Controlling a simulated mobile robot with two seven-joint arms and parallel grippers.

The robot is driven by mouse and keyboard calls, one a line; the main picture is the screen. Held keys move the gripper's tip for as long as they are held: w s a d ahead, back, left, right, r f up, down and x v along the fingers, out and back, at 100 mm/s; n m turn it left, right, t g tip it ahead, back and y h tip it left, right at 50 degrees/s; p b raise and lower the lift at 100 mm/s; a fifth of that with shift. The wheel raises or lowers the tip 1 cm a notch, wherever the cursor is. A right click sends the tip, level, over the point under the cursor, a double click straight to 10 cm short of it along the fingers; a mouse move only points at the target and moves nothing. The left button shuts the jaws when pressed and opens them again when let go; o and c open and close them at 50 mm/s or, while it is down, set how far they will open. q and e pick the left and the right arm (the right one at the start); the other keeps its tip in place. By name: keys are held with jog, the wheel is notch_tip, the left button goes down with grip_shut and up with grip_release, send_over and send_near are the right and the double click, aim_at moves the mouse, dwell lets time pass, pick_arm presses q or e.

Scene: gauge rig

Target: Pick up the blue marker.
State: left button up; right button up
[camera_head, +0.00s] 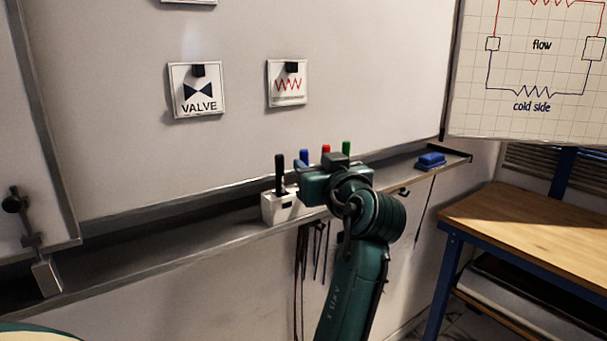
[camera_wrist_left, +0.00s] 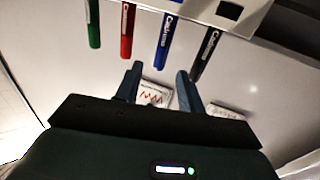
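The blue marker (camera_head: 304,157) stands upright in a row with a black marker (camera_head: 280,174), a red marker (camera_head: 326,149) and a green marker (camera_head: 346,147) at the whiteboard's lower edge. My left gripper (camera_head: 306,176) is in front of the row and hides the lower parts of several markers. In the left wrist view, the blue marker (camera_wrist_left: 166,38) lines up with the gap between the two spread fingers of my left gripper (camera_wrist_left: 158,72). The gap looks empty, with the marker beyond the fingertips. My right gripper is not in view.
A white marker holder (camera_head: 282,208) sits on the tray ledge (camera_head: 205,240). The red (camera_wrist_left: 127,32) and black (camera_wrist_left: 205,52) markers flank the blue one closely. A blue eraser (camera_head: 430,161) lies farther right on the ledge. A wooden table (camera_head: 530,220) stands at the right.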

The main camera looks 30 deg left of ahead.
aim_at(305, 159)
pick_arm(q)
jog(key=shift+p+x, duration=0.9)
jog(key=shift+x, duration=2.15)
jog(key=shift+c, duration=0.5)
grip_shut()
